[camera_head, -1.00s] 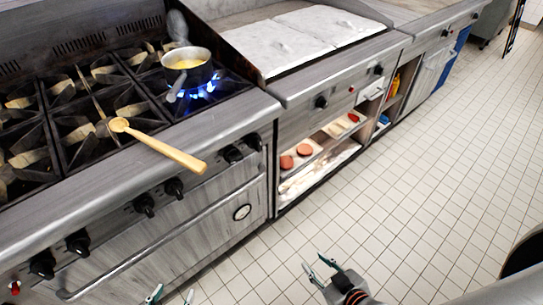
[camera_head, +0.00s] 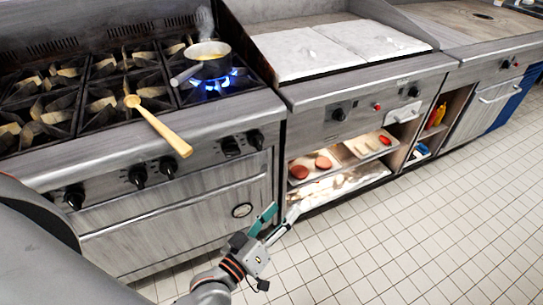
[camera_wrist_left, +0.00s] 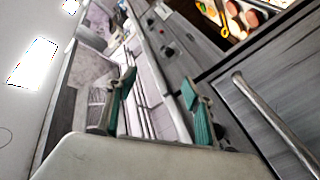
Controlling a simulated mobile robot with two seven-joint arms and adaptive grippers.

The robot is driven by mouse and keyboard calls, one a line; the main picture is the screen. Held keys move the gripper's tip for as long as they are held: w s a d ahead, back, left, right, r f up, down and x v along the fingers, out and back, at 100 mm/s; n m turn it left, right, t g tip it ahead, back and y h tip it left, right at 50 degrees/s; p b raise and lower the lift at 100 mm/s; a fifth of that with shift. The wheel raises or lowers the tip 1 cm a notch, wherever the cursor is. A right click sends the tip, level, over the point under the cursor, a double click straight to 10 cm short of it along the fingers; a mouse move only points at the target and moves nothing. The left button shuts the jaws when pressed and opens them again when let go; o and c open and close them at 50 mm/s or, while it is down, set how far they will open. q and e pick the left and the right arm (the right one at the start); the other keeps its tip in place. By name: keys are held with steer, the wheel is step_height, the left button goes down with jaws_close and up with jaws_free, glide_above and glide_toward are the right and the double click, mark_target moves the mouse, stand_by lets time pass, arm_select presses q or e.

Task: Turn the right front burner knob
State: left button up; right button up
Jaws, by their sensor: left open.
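The stove (camera_head: 155,143) has several black knobs along its front panel. At the right end are two knobs close together, one knob (camera_head: 231,146) and the rightmost knob (camera_head: 256,139); which one serves the right front burner I cannot tell. A blue flame (camera_head: 214,84) burns under a pot (camera_head: 208,66) on the right side of the cooktop. My left gripper (camera_head: 278,213) is open and empty, below and right of these knobs, apart from them. Its teal fingers stand apart in the left wrist view (camera_wrist_left: 160,104). My right gripper is not in view.
A wooden spoon (camera_head: 160,127) lies over the stove's front edge, its handle sticking out. The oven handle (camera_head: 165,205) runs below the knobs. A griddle unit (camera_head: 365,88) with open shelves of food stands to the right. The tiled floor (camera_head: 400,235) is clear.

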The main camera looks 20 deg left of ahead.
arm_select(q)
steer(key=w+r+n+t+y+b, duration=0.1)
steer(key=w+r+n+t+y, duration=0.15)
steer(key=r+n, duration=0.2)
step_height(320, 180, up, 3)
steer(key=n+g+y+b, duration=0.45)
steer(key=n+y, duration=1.05)
steer(key=n, duration=1.3)
glide_above(234, 153)
steer(key=s+d, duration=0.5)
steer(key=d, duration=0.2)
steer(key=w+a+f+n+g, duration=0.1)
steer(key=w+a+n, duration=0.1)
steer(key=w+a+f+n+g+b, duration=0.1)
steer(key=w+a+f+n, duration=0.1)
steer(key=a, duration=0.1)
steer(key=w+a+f+n+g+b, duration=0.1)
steer(key=a+f+n, duration=0.1)
steer(key=a+n, duration=0.1)
steer(key=shift+w+f+g+y, duration=0.2)
steer(key=shift+w+g+y, duration=0.05)
steer(key=shift+w+g, duration=0.15)
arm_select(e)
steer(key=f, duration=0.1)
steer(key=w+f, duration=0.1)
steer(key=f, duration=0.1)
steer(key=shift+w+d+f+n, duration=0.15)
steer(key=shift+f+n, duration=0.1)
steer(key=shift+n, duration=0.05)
